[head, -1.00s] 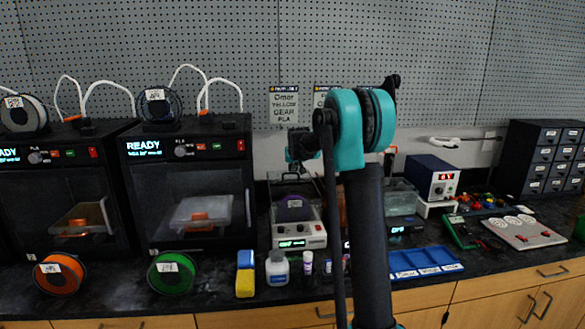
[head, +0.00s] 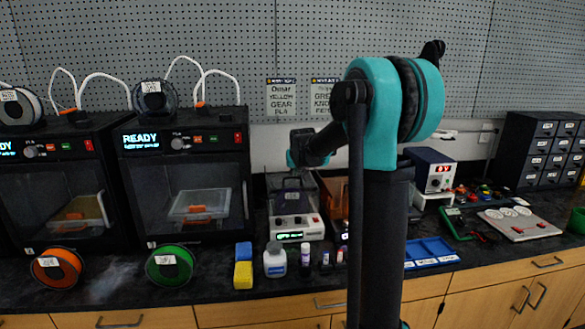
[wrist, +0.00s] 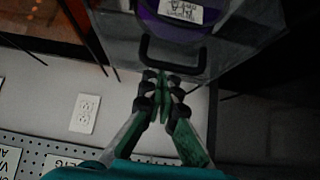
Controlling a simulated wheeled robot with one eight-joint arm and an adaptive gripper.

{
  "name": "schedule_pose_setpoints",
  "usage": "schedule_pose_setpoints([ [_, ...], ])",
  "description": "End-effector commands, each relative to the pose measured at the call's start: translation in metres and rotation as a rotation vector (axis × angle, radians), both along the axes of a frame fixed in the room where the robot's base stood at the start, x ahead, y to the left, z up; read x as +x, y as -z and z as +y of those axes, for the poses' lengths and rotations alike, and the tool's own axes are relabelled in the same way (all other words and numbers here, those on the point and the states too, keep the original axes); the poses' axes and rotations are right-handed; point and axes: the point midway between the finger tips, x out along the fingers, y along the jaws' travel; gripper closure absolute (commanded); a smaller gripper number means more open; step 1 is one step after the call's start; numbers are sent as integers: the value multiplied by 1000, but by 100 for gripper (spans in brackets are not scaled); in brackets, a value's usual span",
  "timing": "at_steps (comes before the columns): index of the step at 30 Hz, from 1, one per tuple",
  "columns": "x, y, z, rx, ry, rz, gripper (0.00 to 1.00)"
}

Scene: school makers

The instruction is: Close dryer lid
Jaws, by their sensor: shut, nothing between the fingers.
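The dryer (head: 291,228) is a pale box with a green display on the back counter, with a purple spool (head: 292,190) inside. Its clear lid (wrist: 225,35) appears raised in the wrist view, with a black U-shaped handle (wrist: 172,66) on its wall-side edge; the exact lid angle is unclear. My gripper (wrist: 165,78) is shut and empty, its fingertips right by the handle on the wall side. Contact cannot be told. In the head view my wrist is above the back of the dryer, and the fingers are hard to make out.
A second, orange-tinted dryer (head: 333,195) stands close on the right, partly behind my arm. A black printer (head: 185,180) stands to the left. The wall with an outlet (wrist: 85,113) is close behind.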

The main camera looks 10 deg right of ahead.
Motion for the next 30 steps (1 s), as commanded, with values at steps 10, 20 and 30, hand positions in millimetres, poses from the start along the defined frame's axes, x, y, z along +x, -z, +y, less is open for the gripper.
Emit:
schedule_pose_setpoints([
  [10, -40, 0, 0, 0, 0, 0, 100],
  [20, -44, 2, 1, 1, -1, 6, 100],
  [30, -32, -1, 0, 1, 0, 3, 100],
])
